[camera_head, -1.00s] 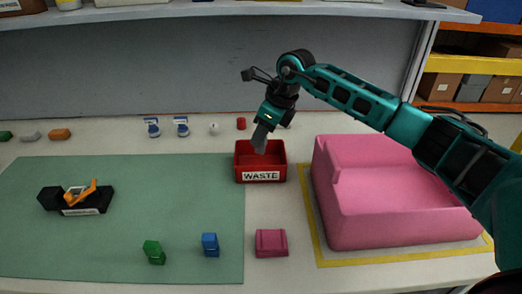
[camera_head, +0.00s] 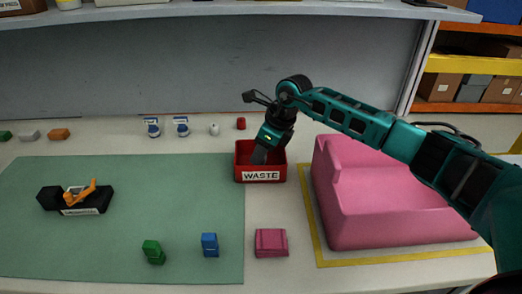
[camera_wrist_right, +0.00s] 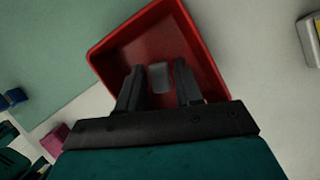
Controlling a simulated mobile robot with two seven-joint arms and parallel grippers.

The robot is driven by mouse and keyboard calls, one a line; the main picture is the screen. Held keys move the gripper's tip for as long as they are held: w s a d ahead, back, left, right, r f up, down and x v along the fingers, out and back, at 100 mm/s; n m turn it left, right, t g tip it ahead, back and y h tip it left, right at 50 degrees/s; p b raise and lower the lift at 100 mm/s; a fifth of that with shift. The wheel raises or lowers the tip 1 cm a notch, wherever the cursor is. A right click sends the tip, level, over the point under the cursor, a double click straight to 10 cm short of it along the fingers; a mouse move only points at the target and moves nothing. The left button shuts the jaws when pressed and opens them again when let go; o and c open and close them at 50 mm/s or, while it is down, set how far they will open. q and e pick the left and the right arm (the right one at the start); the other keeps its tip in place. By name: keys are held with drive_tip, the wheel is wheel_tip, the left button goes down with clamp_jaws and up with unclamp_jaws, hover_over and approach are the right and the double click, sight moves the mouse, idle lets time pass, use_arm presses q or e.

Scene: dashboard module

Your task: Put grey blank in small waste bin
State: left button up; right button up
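The small waste bin (camera_head: 261,176) is a red open box labelled WASTE, right of the green mat in the head view; it also fills the upper middle of the right wrist view (camera_wrist_right: 112,52). My right gripper (camera_head: 260,155) points down with its fingers inside the bin. In the right wrist view its fingers (camera_wrist_right: 158,82) stand apart. The small grey blank (camera_wrist_right: 159,77) shows between them, with a narrow gap on each side. Whether it rests on the bin floor is unclear. In the head view the blank is hidden. My left gripper is not in view.
A large pink part (camera_head: 400,205) stands right of the bin. A pink block (camera_head: 271,243), blue block (camera_head: 209,245) and green block (camera_head: 153,252) are in front. A black fixture with an orange piece (camera_head: 80,195) sits on the mat (camera_head: 150,200). Several small items line the back.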

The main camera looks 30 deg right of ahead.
drive_tip(key=shift+o, duration=0.9)
drive_tip(key=shift+r, duration=0.25)
drive_tip(key=v, duration=1.2)
drive_tip(key=shift+f, duration=0.15)
